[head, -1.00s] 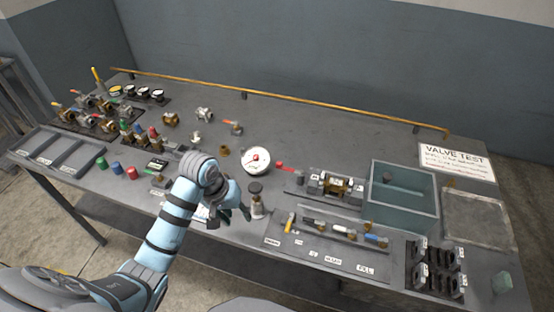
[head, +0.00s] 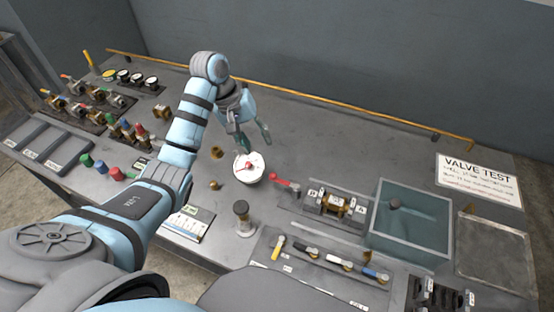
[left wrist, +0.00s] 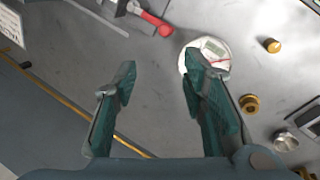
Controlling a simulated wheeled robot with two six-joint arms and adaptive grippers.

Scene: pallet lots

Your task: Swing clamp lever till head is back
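The clamp's red-handled lever (head: 284,180) points left from the left end of the clamp fixture (head: 315,214), beside the round white gauge (head: 249,167). A brass valve (head: 335,202) sits in the fixture; whether the clamp head touches it is too small to tell. In the left wrist view the red lever (left wrist: 155,22) shows at the top, beyond my fingertips. My left gripper (head: 253,143) is open and empty, above the bench behind the gauge and apart from the lever. In the left wrist view its two fingers (left wrist: 160,80) are spread. My right gripper is not in view.
A clear-walled water tank (head: 411,220) stands right of the fixture. A black-topped cylinder (head: 242,215) and a rack of small tools (head: 325,258) are in front. A yellow rail (head: 300,95) runs along the bench's back edge. Valves crowd the left side.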

